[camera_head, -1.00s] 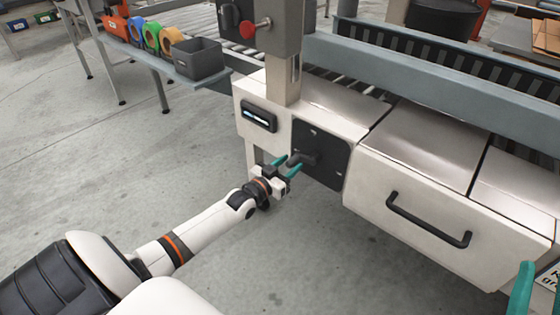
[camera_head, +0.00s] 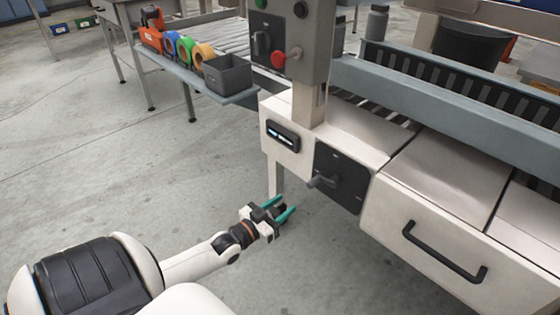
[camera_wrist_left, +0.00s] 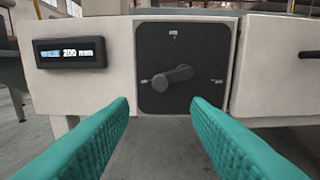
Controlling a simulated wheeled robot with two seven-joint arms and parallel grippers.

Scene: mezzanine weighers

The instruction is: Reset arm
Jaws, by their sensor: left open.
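My left gripper (camera_head: 281,210) is open and empty, with teal fingers, in front of and below the machine's black switch panel (camera_head: 342,178). A grey rotary handle (camera_head: 322,181) sticks out of that panel, and the gripper is apart from it. In the left wrist view the two teal fingers (camera_wrist_left: 158,128) are spread wide. The handle (camera_wrist_left: 168,78) shows beyond them, pointing left and slightly down on the black plate (camera_wrist_left: 187,45). My right gripper is not in view.
A display (camera_head: 283,137) sits left of the panel. A drawer with a black handle (camera_head: 444,252) is at the right. A control box with a red knob (camera_head: 279,60) stands above. A shelf holds tape rolls and a grey bin (camera_head: 228,74). Open floor (camera_head: 130,170) lies left.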

